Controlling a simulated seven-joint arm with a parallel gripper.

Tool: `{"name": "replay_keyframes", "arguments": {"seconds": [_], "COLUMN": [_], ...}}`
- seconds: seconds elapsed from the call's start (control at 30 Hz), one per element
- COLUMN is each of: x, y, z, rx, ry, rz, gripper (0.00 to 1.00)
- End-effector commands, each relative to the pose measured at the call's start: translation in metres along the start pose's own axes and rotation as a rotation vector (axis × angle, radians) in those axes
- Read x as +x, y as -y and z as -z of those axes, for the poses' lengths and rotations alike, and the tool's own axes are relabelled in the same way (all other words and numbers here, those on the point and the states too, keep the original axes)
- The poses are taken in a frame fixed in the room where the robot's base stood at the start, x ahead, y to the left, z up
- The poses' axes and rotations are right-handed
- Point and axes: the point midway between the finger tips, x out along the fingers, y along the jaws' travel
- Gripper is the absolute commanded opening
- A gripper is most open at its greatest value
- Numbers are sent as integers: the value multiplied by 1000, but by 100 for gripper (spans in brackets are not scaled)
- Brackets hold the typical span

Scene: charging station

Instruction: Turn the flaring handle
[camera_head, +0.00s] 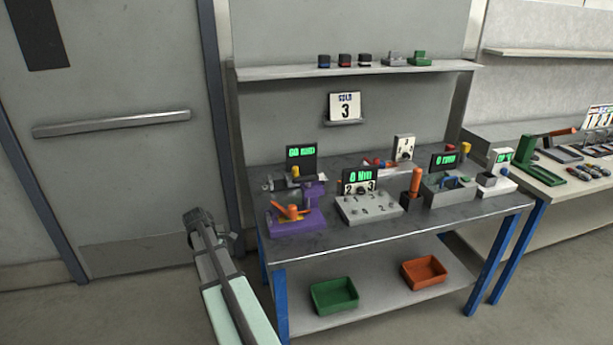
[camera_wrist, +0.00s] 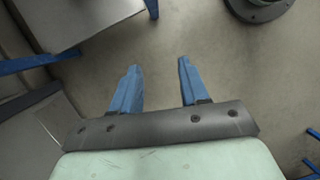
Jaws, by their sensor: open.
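A purple fixture (camera_head: 296,222) stands at the front left of the grey workbench. An orange handle (camera_head: 292,211) sits on top of it; I take this as the flaring handle, though no label is readable. In the wrist view, my gripper (camera_wrist: 158,65) has two blue fingers held well apart with nothing between them. They are above bare floor, away from the bench. In the head view, my arm is at the lower left, beside the bench's left end and clear of the purple fixture. The wrist view does not show the handle.
Right of the purple fixture are a grey box with knobs (camera_head: 368,207), an upright orange cylinder (camera_head: 416,182) and several display units. Green (camera_head: 334,296) and orange (camera_head: 424,271) bins lie on the lower shelf. An upper shelf (camera_head: 355,70) overhangs the back. Floor left of the bench is clear.

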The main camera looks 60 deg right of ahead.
Motion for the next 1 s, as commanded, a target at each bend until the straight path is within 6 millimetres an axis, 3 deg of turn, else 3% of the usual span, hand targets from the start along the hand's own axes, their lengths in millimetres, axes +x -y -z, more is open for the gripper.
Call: {"name": "replay_keyframes", "arguments": {"seconds": [0.03, 0.2, 0.5, 0.8, 1.0], "x": [-16, -66, -155, -246, -289], "y": [-16, -53, -101, -122, -122], "z": [-13, -60, -158, -266, -319], "rx": [-5, -43, -99, -149, -172], "ry": [-2, 6, 28, 62, 81], "rz": [-10, -38, -81, -110, -120], "gripper": [45, 45, 45, 45, 45]}}
